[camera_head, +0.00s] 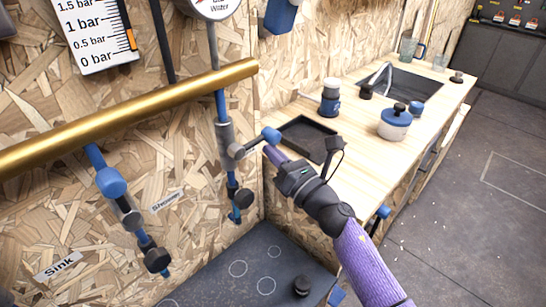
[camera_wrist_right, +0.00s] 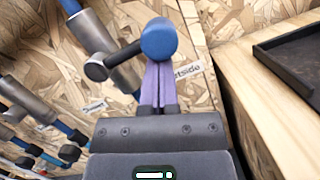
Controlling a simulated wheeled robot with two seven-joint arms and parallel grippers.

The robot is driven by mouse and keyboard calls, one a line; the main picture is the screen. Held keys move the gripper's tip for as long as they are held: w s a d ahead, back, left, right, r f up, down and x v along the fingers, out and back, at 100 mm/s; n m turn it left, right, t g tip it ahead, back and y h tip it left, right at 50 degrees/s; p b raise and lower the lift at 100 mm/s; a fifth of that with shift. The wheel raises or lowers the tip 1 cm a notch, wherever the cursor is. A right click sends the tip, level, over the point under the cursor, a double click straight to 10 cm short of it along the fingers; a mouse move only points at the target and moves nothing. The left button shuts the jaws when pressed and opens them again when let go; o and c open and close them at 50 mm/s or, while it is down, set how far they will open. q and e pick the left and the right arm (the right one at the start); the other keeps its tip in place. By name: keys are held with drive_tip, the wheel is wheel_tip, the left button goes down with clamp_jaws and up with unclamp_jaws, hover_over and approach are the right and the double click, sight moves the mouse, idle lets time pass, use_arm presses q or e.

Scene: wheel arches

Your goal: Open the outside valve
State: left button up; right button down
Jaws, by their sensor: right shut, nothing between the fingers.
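The outside valve (camera_head: 226,134) is a grey body on a blue pipe on the wooden wall. A short grey lever with a blue round knob (camera_head: 271,134) sticks out to its right. The wrist view shows the same blue knob (camera_wrist_right: 159,38) large, beside a wall label (camera_wrist_right: 188,72) of which only "tside" can be read. My right gripper (camera_head: 268,151) has purple fingers, shut and empty. Its fingertips (camera_wrist_right: 157,70) are right at the knob, just below it in the head view. Whether they touch it is unclear. My left gripper is out of view.
A brass pipe (camera_head: 130,113) crosses the wall. The sink valve's blue knob (camera_head: 110,182) and the labels Sink (camera_head: 58,265) and Shower (camera_head: 167,200) are to the left. A wooden counter (camera_head: 355,150) with a black tray (camera_head: 307,138) stands close on the right.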

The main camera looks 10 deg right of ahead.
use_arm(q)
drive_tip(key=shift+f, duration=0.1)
use_arm(e)
drive_tip(key=n, duration=0.2)
drive_tip(key=r+n+y+b, duration=0.1)
drive_tip(key=n, duration=0.1)
drive_tip(key=r+n+b, duration=0.1)
drive_tip(key=shift+w+d+r+n+g+y, duration=0.2)
drive_tip(key=shift+n+g+y, duration=0.1)
drive_tip(key=shift+n+g, duration=0.1)
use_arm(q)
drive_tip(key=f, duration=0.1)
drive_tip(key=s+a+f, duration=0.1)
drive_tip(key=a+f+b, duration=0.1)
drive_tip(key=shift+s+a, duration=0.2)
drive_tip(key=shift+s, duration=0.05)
use_arm(e)
drive_tip(key=s+a+r+n+g+y, duration=0.1)
drive_tip(key=r+n+g, duration=0.1)
drive_tip(key=n, duration=0.5)
drive_tip(key=s+a+r+n+g+y, duration=0.1)
drive_tip(key=r+n, duration=0.3)
drive_tip(key=n, duration=0.4)
drive_tip(key=shift+a+g, duration=0.4)
drive_tip(key=shift+a, duration=0.2)
drive_tip(key=shift+s, duration=0.15)
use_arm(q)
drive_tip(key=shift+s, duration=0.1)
